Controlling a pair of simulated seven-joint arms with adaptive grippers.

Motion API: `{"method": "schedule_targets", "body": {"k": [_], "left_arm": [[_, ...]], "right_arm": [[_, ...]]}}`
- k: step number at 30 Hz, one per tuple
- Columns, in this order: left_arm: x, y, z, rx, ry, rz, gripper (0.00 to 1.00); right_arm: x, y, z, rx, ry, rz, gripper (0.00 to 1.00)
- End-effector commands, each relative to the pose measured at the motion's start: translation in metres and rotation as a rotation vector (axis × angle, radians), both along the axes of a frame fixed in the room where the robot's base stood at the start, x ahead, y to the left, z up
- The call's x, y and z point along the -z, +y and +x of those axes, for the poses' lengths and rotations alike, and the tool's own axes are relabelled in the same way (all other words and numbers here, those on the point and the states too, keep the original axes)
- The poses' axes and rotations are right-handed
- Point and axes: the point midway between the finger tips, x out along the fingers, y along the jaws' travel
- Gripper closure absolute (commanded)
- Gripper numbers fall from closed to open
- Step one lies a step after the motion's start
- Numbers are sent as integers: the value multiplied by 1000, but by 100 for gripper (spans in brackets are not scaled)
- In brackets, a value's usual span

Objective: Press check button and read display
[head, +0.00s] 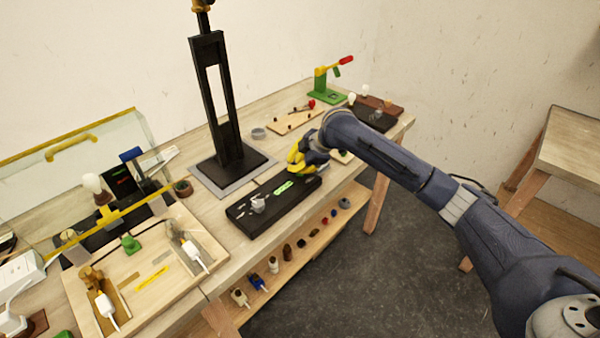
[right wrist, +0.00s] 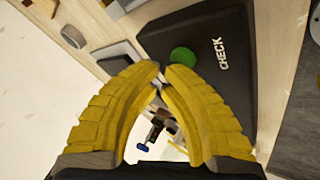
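My right gripper (head: 298,165) has yellow fingers and hovers at the far right end of a black test box (head: 245,213) on the bench. In the right wrist view its fingertips (right wrist: 162,74) are brought together with only a thin gap and nothing between them. The round green check button (right wrist: 182,57) lies just beyond the tips, beside the white word CHECK (right wrist: 219,53); contact cannot be told. In the head view the gripper seems to hide the button. A lit green display (head: 283,187) shows on the box, too small to read. My left gripper is not in view.
A tall black stand (head: 228,150) rises behind the box. A wooden tray (head: 140,290) with plugs and a green piece lies at the left. A green press with a red handle (head: 328,85) stands at the far end. A lower shelf (head: 290,260) holds several small parts.

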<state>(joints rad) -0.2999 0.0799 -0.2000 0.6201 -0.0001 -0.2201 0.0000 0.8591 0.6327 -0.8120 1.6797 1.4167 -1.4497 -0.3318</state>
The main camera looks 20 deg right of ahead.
Motion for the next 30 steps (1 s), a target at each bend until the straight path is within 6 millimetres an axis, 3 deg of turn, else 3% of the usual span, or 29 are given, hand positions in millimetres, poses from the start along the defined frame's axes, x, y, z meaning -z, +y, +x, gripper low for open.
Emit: {"method": "schedule_targets", "body": {"k": [8,22,30], "left_arm": [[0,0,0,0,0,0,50],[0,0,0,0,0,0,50],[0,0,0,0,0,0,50]], "right_arm": [[-12,0,0,0,-1,1,100],[-15,0,0,0,-1,1,100],[-32,-1,1,0,-2,0,100]]}}
